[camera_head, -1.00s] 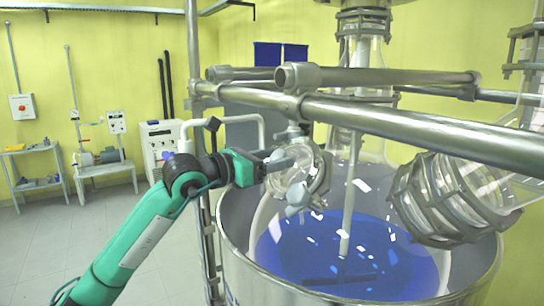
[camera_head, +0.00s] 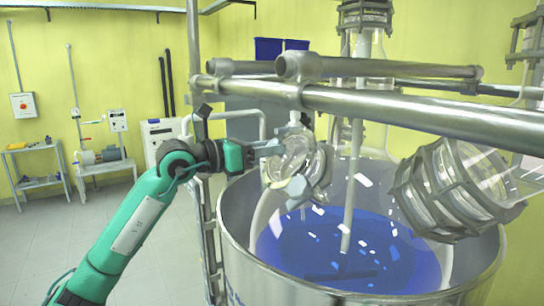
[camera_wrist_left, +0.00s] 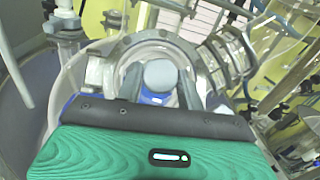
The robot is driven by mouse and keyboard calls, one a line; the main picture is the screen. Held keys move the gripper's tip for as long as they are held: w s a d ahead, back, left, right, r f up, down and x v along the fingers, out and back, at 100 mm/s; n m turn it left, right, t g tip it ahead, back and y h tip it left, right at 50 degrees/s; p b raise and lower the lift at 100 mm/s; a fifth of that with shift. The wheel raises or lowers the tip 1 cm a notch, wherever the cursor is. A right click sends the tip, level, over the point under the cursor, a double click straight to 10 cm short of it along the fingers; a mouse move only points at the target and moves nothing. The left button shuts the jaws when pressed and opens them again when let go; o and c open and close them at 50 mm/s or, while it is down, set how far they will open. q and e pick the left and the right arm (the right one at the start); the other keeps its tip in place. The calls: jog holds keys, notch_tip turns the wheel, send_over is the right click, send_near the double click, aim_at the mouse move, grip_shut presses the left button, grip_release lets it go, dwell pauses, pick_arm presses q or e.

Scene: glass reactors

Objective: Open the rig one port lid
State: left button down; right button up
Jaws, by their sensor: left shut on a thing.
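The rig one port lid (camera_head: 290,158) is a round glass disc in a pale rim on the side of the big glass vessel, above the steel bath. It stands tilted away from the grey port clamp ring (camera_head: 318,172), with its left side toward my arm. My left gripper (camera_head: 274,148) is at the lid's left upper edge, shut on its handle. In the left wrist view the rounded grey handle end (camera_wrist_left: 160,73) sits between my fingers, in front of the round port. The exact grip contact is partly hidden. My right gripper is not in view.
Thick steel rails (camera_head: 420,112) cross just above the port. The steel bath (camera_head: 232,225) with blue liquid lies below. A clamped glass flange (camera_head: 440,195) stands to the right. A vertical post (camera_head: 194,60) rises beside my forearm. Open floor lies to the left.

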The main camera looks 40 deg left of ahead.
pick_arm(q)
jog(key=shift+s+a+r+g+h+b, duration=0.1)
jog(key=shift+a+r+g+h+b, duration=0.1)
jog(key=shift+a+h+b, duration=0.15)
jog(key=shift+s+a+r+g+h+b, duration=0.1)
jog(key=shift+a+g+h+b, duration=0.1)
jog(key=shift+a+h, duration=0.2)
jog(key=w+a+r+m+g+h, duration=0.1)
jog(key=w+a+r+g+h, duration=0.1)
jog(key=a+g+h, duration=0.6)
jog(key=shift+w+a+m+h, duration=0.25)
jog(key=shift+a+m+h, duration=0.15)
jog(key=shift+a+h, duration=0.95)
jog(key=shift+a, duration=0.2)
jog(key=c, duration=0.9)
grip_release()
jog(key=shift+f, duration=0.1)
jog(key=shift+d+y, duration=0.15)
jog(key=shift+y, duration=0.15)
